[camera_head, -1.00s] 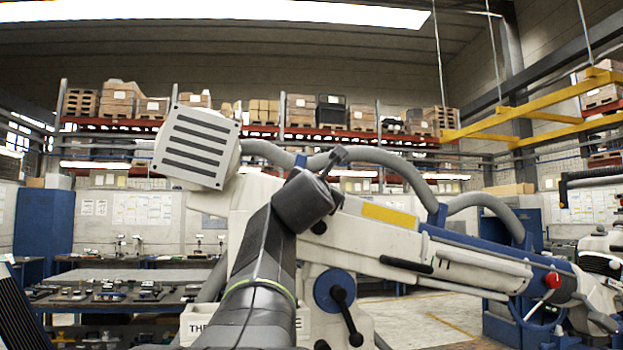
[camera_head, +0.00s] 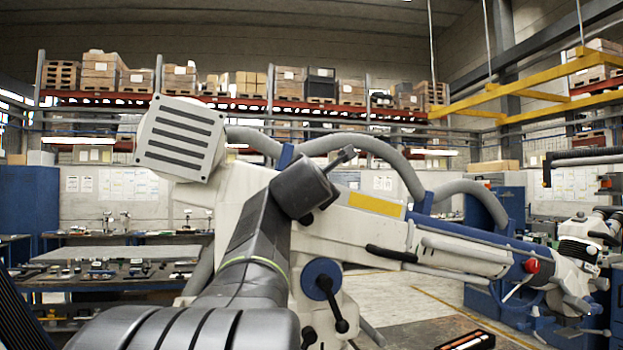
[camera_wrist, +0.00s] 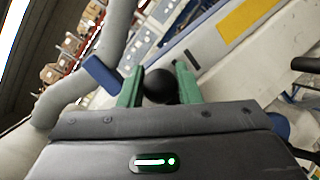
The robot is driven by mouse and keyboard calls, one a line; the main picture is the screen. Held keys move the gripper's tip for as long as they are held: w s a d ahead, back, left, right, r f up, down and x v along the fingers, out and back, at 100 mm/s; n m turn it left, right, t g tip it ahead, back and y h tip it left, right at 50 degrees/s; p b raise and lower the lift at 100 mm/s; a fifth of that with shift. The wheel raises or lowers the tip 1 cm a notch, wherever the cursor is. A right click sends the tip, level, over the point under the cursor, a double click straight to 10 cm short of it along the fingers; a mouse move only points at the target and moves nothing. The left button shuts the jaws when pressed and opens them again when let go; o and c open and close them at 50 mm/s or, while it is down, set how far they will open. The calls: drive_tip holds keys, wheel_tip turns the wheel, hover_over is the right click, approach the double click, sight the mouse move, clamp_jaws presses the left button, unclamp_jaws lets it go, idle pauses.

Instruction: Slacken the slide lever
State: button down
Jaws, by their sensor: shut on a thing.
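In the wrist view, a black ball knob (camera_wrist: 160,88) sits between the green fingers of my gripper (camera_wrist: 158,76). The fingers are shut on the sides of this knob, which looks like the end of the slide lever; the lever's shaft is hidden. Another black-knobbed lever (camera_head: 331,300) hangs from a blue round hub (camera_head: 321,279) below and right of my gripper.
A vented square housing (camera_head: 180,138) is at upper left. Thick grey cables (camera_head: 370,145) loop above the arm. A red knob (camera_head: 532,266) is at right. A workbench (camera_head: 120,255) stands behind at left. Open floor (camera_head: 390,297) shows right of the hub.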

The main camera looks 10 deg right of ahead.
drive_tip(key=c, duration=1.1)
unclamp_jaws()
drive_tip(key=shift+o, duration=0.2)
drive_tip(key=b+v, duration=0.3)
drive_tip(key=v, duration=1)
drive_tip(key=shift+s+a+f, duration=0.2)
drive_tip(key=shift+s, duration=0.15)
drive_tip(key=shift+w, duration=0.1)
drive_tip(key=p+x, duration=0.3)
drive_tip(key=x, duration=1)
drive_tip(key=shift+w+d+r, duration=0.2)
drive_tip(key=shift+w+d, duration=0.05)
drive_tip(key=shift+s+a, duration=0.1)
